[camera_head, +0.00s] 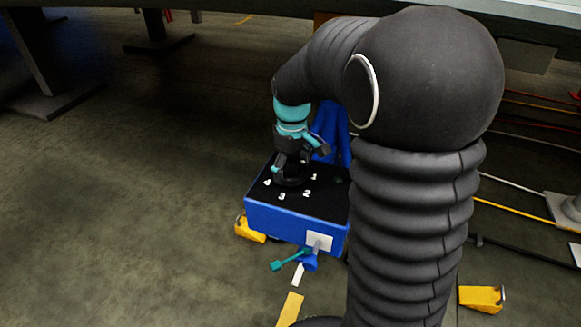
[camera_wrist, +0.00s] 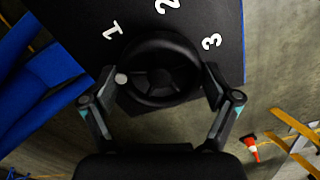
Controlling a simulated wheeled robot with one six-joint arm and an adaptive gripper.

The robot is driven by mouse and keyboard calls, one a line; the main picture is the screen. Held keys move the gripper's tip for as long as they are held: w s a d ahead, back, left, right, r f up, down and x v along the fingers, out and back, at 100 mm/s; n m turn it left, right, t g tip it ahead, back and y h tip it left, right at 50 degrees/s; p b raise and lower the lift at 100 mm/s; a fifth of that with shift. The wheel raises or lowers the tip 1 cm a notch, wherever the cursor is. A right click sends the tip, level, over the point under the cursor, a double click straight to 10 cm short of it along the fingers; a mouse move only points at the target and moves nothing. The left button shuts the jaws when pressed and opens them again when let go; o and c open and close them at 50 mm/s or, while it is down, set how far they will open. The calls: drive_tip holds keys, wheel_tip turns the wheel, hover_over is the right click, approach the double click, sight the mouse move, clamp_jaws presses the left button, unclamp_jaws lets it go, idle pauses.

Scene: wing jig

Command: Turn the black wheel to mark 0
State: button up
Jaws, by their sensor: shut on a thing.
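The black wheel (camera_wrist: 160,72) lies on the black top of a blue box (camera_head: 290,220). In the wrist view it has spokes and a light round spot (camera_wrist: 121,79) on its rim at the left. White marks 1 (camera_wrist: 113,31), 2 (camera_wrist: 167,5) and 3 (camera_wrist: 211,41) show around it; mark 4 (camera_head: 267,183) shows in the head view. I cannot see mark 0 in either view. My gripper (camera_wrist: 163,82) is shut on the wheel, one finger at each side of its rim. In the head view the gripper partly hides the wheel.
A teal lever (camera_head: 287,261) sticks out from the box's front. Yellow blocks (camera_head: 250,231) stand on the floor, another (camera_head: 482,298) at the lower right. Cables (camera_head: 510,183) run across the floor at right. An orange cone (camera_wrist: 250,145) shows in the wrist view.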

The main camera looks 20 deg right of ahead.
sight(292, 167)
drive_tip(key=n, duration=0.6)
drive_tip(key=shift+w+d+r+n, duration=0.1)
drive_tip(key=shift+w+n, duration=0.15)
drive_tip(key=shift+n, duration=0.05)
idle(0.4)
drive_tip(key=o, duration=0.9)
wheel_tip(292, 167, up, 7)
drive_tip(key=shift+s+r, duration=0.1)
drive_tip(key=shift+r, duration=0.1)
